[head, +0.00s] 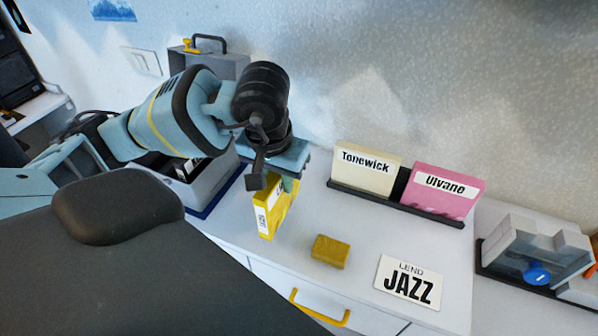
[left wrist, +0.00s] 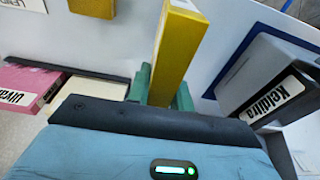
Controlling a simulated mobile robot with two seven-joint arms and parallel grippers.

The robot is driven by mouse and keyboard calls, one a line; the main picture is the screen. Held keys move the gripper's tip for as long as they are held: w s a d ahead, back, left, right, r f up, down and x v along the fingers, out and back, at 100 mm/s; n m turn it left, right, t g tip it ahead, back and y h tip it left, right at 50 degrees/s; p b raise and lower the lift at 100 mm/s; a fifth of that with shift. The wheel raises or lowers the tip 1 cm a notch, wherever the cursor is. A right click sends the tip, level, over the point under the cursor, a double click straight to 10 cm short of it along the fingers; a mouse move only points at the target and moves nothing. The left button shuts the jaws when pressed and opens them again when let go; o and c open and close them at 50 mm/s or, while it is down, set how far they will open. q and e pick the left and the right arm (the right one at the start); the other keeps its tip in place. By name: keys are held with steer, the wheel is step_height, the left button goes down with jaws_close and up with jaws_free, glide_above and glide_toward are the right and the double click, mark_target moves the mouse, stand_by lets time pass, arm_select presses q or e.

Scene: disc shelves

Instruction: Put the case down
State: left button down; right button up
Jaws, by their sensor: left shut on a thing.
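A yellow case (head: 273,207) with a white label on its spine hangs below my left gripper (head: 287,183) in the head view. The left gripper is shut on its upper part. In the left wrist view the same yellow case (left wrist: 178,50) stands out between the green fingers of my left gripper (left wrist: 160,88). In the head view the case is over the white counter (head: 225,225), slightly tilted in the picture; I cannot tell whether its lower end touches. My right gripper is not in view.
A dark rack holds a cream case "Tonewick" (head: 366,165) and a pink case "Ulvane" (head: 440,190). A yellow block (head: 330,251) and a "LEND JAZZ" card (head: 408,283) lie on the counter. A grey bin (head: 205,190) stands left, a clear-grey device (head: 535,250) right.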

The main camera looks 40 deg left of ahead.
arm_select(q)
steer(key=w, duration=0.4)
steer(key=shift+w+a+f, duration=0.1)
steer(key=shift+w+f, duration=0.05)
steer(key=shift+w, duration=0.4)
steer(key=shift+w+f, duration=0.1)
steer(key=shift+w, duration=0.1)
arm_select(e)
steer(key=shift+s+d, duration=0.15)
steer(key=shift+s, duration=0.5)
arm_select(q)
steer(key=shift+w, duration=0.15)
steer(key=shift+w+f+p, duration=0.15)
steer(key=shift+f+p, duration=0.1)
steer(key=shift+f, duration=0.65)
steer(key=shift+w+f+p, duration=0.1)
steer(key=shift+f+p, duration=0.1)
steer(key=shift+f, duration=0.7)
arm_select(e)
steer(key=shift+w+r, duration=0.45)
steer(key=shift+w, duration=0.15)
arm_select(q)
steer(key=shift+f, duration=0.2)
steer(key=c, duration=1.3)
jaws_free()
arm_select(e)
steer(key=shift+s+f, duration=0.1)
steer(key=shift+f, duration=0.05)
